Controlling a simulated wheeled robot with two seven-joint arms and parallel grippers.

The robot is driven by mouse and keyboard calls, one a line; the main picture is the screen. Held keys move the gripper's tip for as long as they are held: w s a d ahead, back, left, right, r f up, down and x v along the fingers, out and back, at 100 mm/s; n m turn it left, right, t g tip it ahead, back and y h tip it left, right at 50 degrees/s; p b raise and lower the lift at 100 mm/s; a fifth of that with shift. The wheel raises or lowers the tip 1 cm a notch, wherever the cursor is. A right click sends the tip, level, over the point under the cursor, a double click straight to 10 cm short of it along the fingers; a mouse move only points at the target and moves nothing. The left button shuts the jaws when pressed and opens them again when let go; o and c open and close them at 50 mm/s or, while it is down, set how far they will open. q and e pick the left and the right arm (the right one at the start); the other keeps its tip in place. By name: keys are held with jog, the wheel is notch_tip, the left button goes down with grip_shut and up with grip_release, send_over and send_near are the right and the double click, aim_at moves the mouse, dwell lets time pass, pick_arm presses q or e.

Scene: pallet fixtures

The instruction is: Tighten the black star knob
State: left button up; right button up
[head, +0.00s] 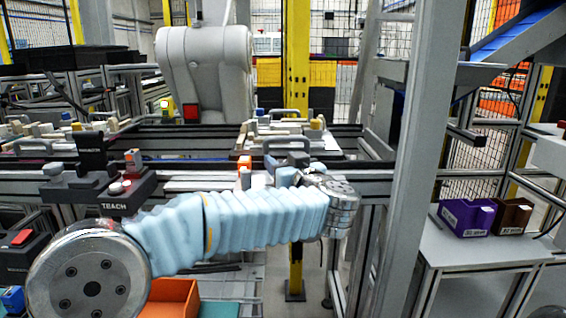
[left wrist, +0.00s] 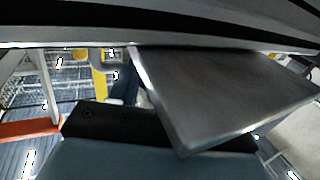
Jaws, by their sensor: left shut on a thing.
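My left arm comes in from the left in a light blue sleeve, and its wrist bends back at the right end of the front fixture. My left gripper (head: 283,168) points left at the edge of that fixture and is shut on a small dark part there, which I take for the black star knob. The jaws and wrist hide most of it, so its star shape does not show. The left wrist view is filled by close dark and grey surfaces, and no knob can be made out there. My right gripper is not in view.
A pallet plate with blocks and a handle (head: 290,140) sits on the rails behind. The TEACH box (head: 115,207) stands at left, an orange bin (head: 172,298) below. A grey post (head: 415,150) rises right of my wrist. Purple (head: 467,216) and brown bins (head: 512,217) stand beyond it.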

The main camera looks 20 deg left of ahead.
pick_arm(q)
jog(key=shift+m+t+h+p, duration=0.35)
jog(key=shift+m+t+h, duration=0.5)
jog(key=shift+m+h, duration=0.65)
jog(key=shift+m+t+h+p, duration=0.3)
jog(key=shift+m+t+h, duration=0.65)
jog(key=shift+h, duration=1.05)
jog(key=o, duration=1)
jog(key=v, duration=1.4)
jog(key=shift+a+r, duration=0.1)
jog(key=shift+a, duration=0.05)
jog(key=shift+w, duration=0.1)
